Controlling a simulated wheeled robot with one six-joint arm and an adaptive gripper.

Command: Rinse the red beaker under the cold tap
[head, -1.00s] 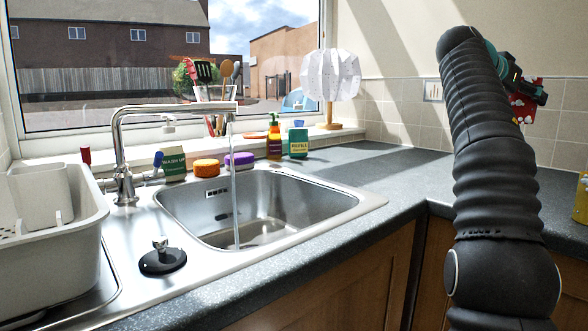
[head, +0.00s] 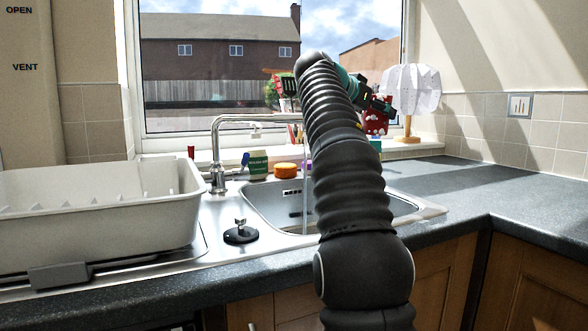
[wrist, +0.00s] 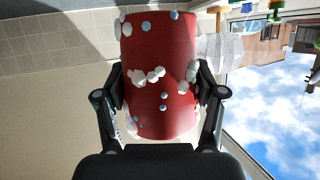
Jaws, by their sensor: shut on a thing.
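The red beaker (head: 376,122) is in my gripper (head: 370,98), above the back right of the sink in the head view. In the wrist view, my gripper (wrist: 161,88) is shut on the beaker (wrist: 160,60), one finger on each side. White and bluish suds blobs cling to the beaker's red wall. The chrome tap (head: 217,155) has a red lever (head: 191,152) and a blue lever (head: 244,160). A water stream (head: 305,190) runs into the sink (head: 268,206), left of the beaker in the picture. My arm hides part of the sink and spout.
A white dish rack (head: 100,215) stands left of the sink. A black plug (head: 240,235) lies on the drainer. A white lamp (head: 411,95) stands on the sill. The right worktop (head: 455,190) is clear.

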